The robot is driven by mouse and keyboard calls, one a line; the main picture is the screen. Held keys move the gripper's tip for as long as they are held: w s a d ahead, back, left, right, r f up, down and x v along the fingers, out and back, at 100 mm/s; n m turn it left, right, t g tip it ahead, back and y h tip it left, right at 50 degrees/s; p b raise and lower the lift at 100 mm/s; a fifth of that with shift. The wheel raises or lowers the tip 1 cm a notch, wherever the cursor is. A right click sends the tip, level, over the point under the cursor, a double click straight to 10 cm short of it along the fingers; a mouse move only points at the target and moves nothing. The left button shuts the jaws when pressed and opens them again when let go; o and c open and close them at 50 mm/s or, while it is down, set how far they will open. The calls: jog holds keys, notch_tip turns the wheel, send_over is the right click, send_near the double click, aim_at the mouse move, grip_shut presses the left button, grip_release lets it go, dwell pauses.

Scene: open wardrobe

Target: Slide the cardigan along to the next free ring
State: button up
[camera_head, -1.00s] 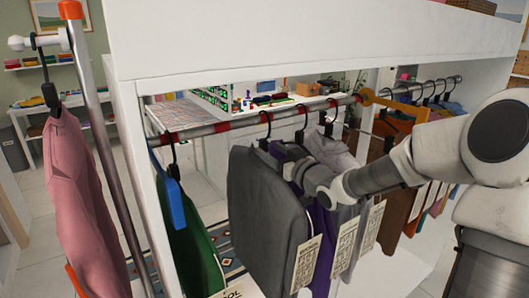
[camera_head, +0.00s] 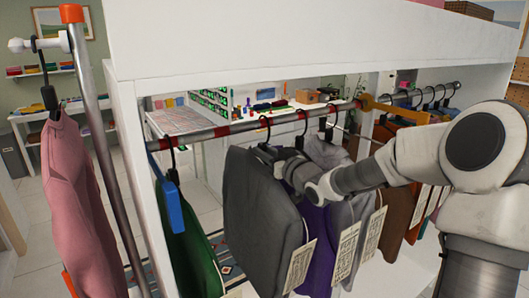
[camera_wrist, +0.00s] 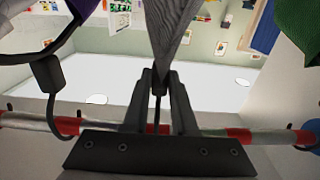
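The dark grey garment, which appears to be the cardigan (camera_head: 258,215), hangs on the rail (camera_head: 245,126) between a green garment and a purple one. In the wrist view its grey cloth (camera_wrist: 170,30) narrows to a point between my fingertips. My gripper (camera_wrist: 161,78) has its fingers close on both sides of the dark hanger neck and looks shut on it; in the head view (camera_head: 277,162) it is beside the cardigan's collar, with the tips partly hidden. Red rings band the rail. A bare red ring (camera_wrist: 240,134) lies between the cardigan's hook and the green garment's side.
The green garment (camera_head: 190,235) with a blue tag (camera_head: 172,205) hangs left. The purple garment (camera_head: 322,240) and a light grey one (camera_head: 355,215) crowd the right. An orange piece (camera_head: 385,108) sits along the rail. A pink garment (camera_head: 75,190) hangs on a separate stand.

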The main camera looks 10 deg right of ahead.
jog(key=shift+r, duration=0.1)
grip_shut()
jog(key=s+a+b, duration=0.4)
jog(key=a+b, duration=0.1)
jog(key=a, duration=0.6)
jog(key=shift+s+b, duration=0.3)
jog(key=shift+b, duration=0.1)
jog(key=shift+o, duration=1.3)
grip_release()
jog(key=shift+a, duration=0.25)
jog(key=o, duration=0.5)
jog(key=shift+d+f, duration=0.1)
jog(key=shift+f, duration=0.1)
jog(key=shift+s, duration=0.15)
